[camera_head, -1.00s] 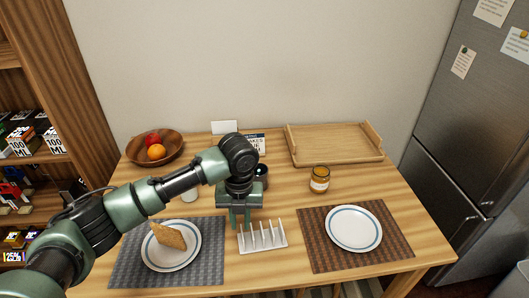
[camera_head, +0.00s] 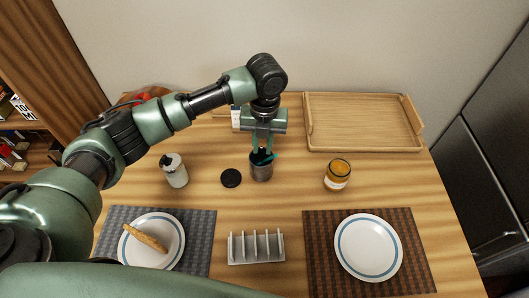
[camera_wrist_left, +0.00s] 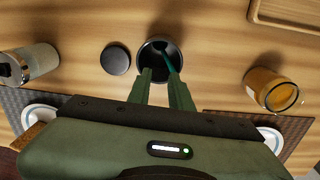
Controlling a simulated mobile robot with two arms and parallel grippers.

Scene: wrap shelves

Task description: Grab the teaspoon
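The spoon's bowl is hidden. My right gripper is not in view.
A round black lid (camera_head: 231,178) and a shaker bottle (camera_head: 174,170) are left of the cup. A honey-coloured jar (camera_head: 338,174) is to the right, a wooden tray (camera_head: 415,143) behind. A white rack (camera_head: 256,259) stands in front, between two plates on mats.

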